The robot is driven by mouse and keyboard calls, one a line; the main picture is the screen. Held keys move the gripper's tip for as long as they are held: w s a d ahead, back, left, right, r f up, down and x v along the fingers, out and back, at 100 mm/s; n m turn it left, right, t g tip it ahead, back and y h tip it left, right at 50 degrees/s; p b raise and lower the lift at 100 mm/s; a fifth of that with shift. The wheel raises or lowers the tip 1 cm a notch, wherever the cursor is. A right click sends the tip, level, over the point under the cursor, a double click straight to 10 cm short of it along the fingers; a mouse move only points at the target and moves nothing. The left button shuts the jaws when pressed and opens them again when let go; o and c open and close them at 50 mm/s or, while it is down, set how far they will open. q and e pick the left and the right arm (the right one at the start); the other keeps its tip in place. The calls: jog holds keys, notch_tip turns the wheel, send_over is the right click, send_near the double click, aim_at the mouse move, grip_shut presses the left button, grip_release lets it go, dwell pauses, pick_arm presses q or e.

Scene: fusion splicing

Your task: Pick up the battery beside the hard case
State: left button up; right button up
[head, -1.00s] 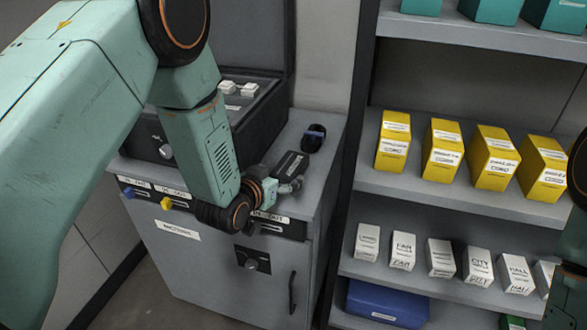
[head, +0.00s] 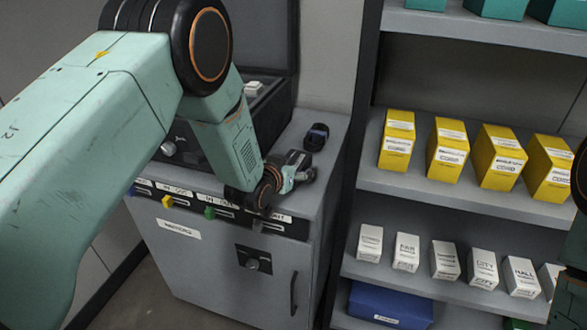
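The battery (head: 296,157) looks like a small dark block on the grey cabinet top, to the right of the open hard case (head: 272,116). My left gripper (head: 303,176) is low over the cabinet top, right at the near side of the battery, and partly covers it. Its fingers are small and blurred against the dark block, so I cannot tell whether they are open or shut, or whether they touch it. My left arm hides much of the case. My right gripper is out of view.
Close on the right stands a shelf rack (head: 440,194) with yellow and white boxes.

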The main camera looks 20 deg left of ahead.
pick_arm(q)
jog(key=shift+a, duration=0.15)
jog(key=c, duration=1.6)
jog(key=shift+w, duration=0.1)
jog(key=shift+c, duration=0.3)
